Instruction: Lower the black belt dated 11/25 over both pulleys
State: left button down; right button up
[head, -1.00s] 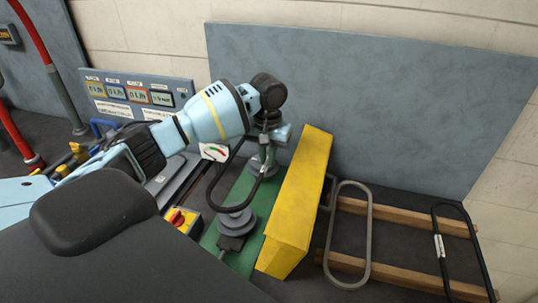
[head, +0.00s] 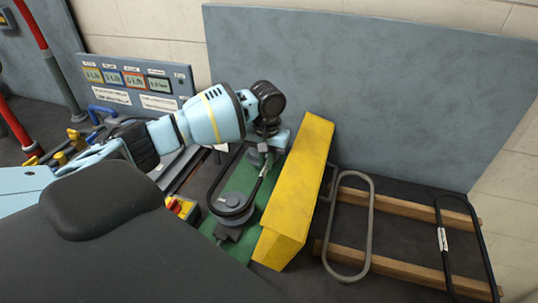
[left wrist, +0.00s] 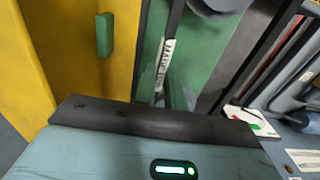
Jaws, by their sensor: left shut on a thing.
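The gripper hides much of the far pulley and the belt's far end. In the left wrist view a white label with black print shows on the belt (left wrist: 166,58); its date is not clearly readable. The pulleys stand over a green base (head: 247,248). My right gripper is not in view.
A yellow guard (head: 296,190) stands close on the right of the pulleys. A red-and-yellow switch (head: 181,208) is at the left. A grey belt (head: 347,228) and another labelled black belt (head: 463,245) lie on wooden rails at the right. A grey panel rises behind.

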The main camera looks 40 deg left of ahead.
pick_arm(q)
jog(key=shift+f, duration=2.1)
jog(key=c, duration=1.4)
grip_release()
jog(key=shift+r, duration=0.1)
notch_tip(320, 180, up, 8)
jog(key=shift+f, duration=0.15)
jog(key=shift+d+f, duration=0.1)
